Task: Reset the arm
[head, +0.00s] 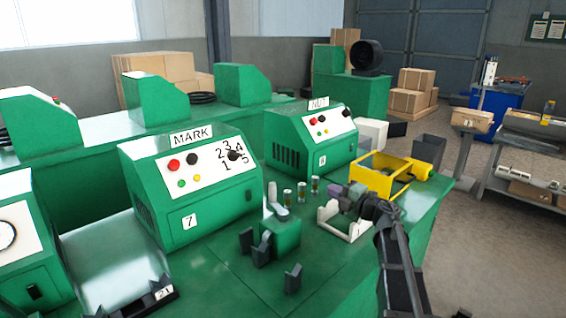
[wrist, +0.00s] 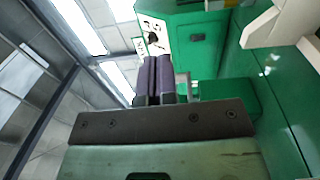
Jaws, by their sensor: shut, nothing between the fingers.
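My gripper (head: 337,190) is above the right part of the green bench, near the white bracket and the yellow frame. In the wrist view, its two purple-grey fingers (wrist: 153,72) are together with nothing between them. My dark arm (head: 398,268) comes up from the lower right in the head view. The wrist looks past the fingers at a green machine's white panel and a roof with bright windows.
A green machine marked MARK (head: 190,185) and one marked NUT (head: 310,137) stand on the bench. The yellow frame (head: 378,184) and white bracket (head: 327,218) are close to my gripper. Small cylinders (head: 301,192) and a green block (head: 281,236) stand nearby.

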